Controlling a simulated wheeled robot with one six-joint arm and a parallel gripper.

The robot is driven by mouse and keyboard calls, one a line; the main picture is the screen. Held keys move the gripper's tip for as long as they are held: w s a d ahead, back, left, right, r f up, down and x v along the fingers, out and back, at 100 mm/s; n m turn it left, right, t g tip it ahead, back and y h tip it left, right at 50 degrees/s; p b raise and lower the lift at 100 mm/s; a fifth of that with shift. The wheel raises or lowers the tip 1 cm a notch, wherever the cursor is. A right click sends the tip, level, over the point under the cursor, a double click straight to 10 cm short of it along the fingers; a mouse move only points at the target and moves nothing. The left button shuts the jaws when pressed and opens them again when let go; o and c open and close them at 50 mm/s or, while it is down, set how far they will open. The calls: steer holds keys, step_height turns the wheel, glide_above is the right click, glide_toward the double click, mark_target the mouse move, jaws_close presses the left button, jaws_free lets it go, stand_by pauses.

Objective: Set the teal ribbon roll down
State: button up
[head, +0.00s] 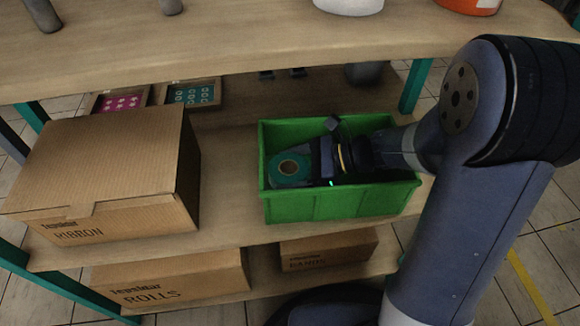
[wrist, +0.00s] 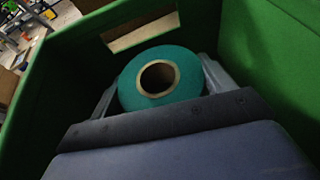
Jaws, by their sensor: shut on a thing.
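The teal ribbon roll (head: 289,169) is inside the green crate (head: 340,204), near its left end in the head view. The roll has a brown cardboard core. In the wrist view the teal roll (wrist: 187,93) sits between the two fingers of my gripper (wrist: 160,88), with the crate's green walls (wrist: 272,50) around it. My gripper (head: 291,172) reaches into the crate from the right and is shut on the roll. Whether the roll touches the crate floor is hidden.
A closed cardboard box marked RIBBON (head: 105,180) stands left of the crate on the same shelf. Shallow trays with pink (head: 122,103) and teal (head: 192,94) pieces lie behind. A wooden top (head: 230,40) overhangs the shelf.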

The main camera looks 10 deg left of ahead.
steer(key=o, duration=1)
steer(key=shift+o, duration=0.2)
steer(key=shift+r+p, duration=0.3)
steer(key=shift+r, duration=0.25)
steer(key=p+v, duration=0.3)
steer(key=v, duration=0.9)
steer(key=shift+p, duration=0.4)
